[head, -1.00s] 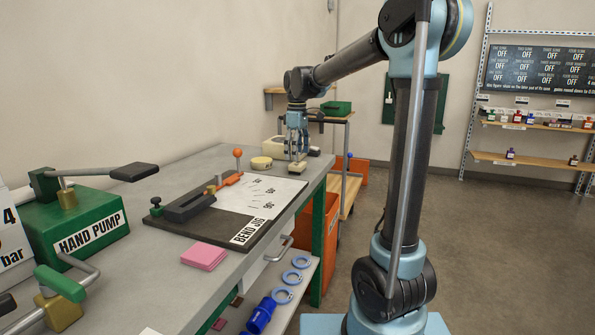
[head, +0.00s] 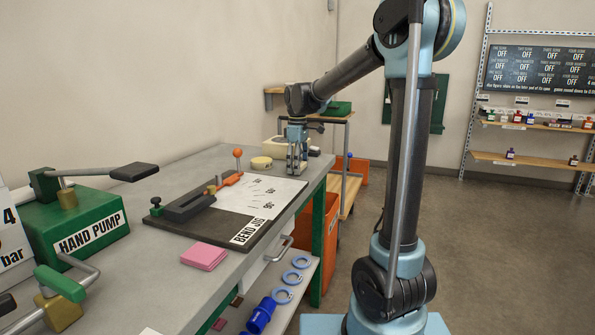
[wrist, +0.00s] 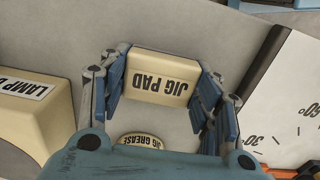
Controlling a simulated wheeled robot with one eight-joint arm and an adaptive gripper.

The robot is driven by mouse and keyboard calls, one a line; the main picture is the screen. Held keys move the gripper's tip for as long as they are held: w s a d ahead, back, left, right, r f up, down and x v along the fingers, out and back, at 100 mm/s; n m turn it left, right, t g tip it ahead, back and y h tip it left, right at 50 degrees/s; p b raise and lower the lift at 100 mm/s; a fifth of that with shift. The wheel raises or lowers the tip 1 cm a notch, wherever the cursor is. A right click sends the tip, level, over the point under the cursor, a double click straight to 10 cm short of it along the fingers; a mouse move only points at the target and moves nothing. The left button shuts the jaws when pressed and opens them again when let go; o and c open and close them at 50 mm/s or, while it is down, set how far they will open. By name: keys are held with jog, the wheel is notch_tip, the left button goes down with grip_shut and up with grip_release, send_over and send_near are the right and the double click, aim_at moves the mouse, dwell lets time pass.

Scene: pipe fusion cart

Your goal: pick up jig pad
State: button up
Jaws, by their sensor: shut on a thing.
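The jig pad is a cream block (wrist: 158,78) with a black "JIG PAD" label, upside down in the wrist view. My gripper (wrist: 160,85) has a finger on each side of it and is shut on it. In the head view my gripper (head: 297,167) is low at the far end of the grey bench (head: 222,162), and its fingers mostly hide the pad. I cannot see a gap between the pad and the bench top.
A round jig grease tin (wrist: 140,141) lies close to the pad. A cream box with a lamp label (wrist: 22,110) is at the left in the wrist view. The bend jig board (head: 200,236), orange-knobbed lever (head: 238,154) and pink block (head: 204,256) are on the bench.

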jog(key=shift+r, duration=0.1)
notch_tip(320, 180, up, 10)
jog(key=shift+f, duration=0.1)
dwell(0.5)
jog(key=o, duration=0.4)
jog(key=c, duration=0.3)
